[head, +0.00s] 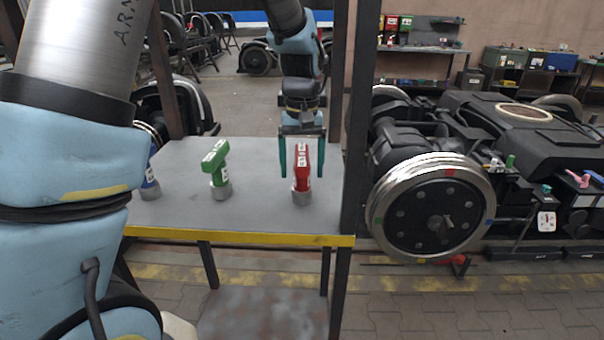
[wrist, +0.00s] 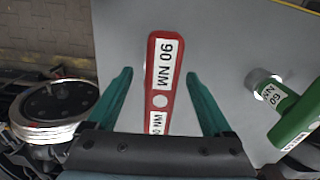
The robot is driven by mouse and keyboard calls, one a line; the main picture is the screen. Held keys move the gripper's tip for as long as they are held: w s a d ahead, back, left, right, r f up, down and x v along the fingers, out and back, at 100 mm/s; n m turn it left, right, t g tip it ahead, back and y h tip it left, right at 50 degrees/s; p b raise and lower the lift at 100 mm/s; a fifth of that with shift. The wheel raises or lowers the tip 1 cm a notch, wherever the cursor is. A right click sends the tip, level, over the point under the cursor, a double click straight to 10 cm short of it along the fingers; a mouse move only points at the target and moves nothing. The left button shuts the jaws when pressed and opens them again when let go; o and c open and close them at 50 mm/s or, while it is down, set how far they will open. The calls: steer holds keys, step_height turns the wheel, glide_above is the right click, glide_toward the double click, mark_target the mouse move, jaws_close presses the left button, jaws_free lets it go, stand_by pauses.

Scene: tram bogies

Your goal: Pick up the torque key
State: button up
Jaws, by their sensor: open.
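A red torque key (head: 302,168) stands upright in a grey round base on the grey table, at its right part. Its top carries white labels with "NM" on them. In the wrist view the red key (wrist: 160,101) lies between my fingers, with a gap on each side. My gripper (head: 302,174) is open, pointing down, with one teal finger on each side of the red key. A green torque key (head: 216,162) stands left of it in a similar base. A blue key (head: 150,180) at the far left is partly hidden by my arm.
The table (head: 260,215) has a yellow front edge and is bare between the keys. A dark post (head: 357,120) rises close to the right of my gripper. A bogie with a large wheel (head: 434,215) stands right of the table.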

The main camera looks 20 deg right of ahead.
steer(key=shift+f, duration=0.9)
steer(key=shift+c, duration=0.2)
jaws_close()
steer(key=shift+r, duration=0.1)
